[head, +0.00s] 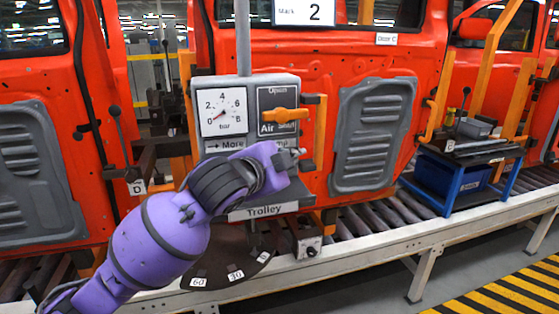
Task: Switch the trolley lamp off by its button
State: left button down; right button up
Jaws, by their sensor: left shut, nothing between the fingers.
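The trolley's grey control panel (290,82) stands in front of a red door. A label ending in "mp" (283,143) shows at its lower right, partly covered by my left gripper. My left gripper (299,152) is shut and empty, in front of the panel's lower right part, its tips pointing right. Whether it touches the panel I cannot tell. My purple arm hides the panel's lower middle, and I see no lamp button; it may be behind the gripper. I cannot make out whether a lamp is lit. My right gripper is not in view.
The panel carries a bar gauge (222,112) and an orange air valve handle (284,115). Below are a "Trolley" plate (264,210), a dark dial with number tags (218,275) and a small box with a knob (308,242). A blue cart (462,180) stands right.

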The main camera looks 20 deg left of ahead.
pick_arm(q)
jog(key=s+d, duration=0.3)
jog(key=s, duration=0.2)
jog(key=shift+d, duration=0.2)
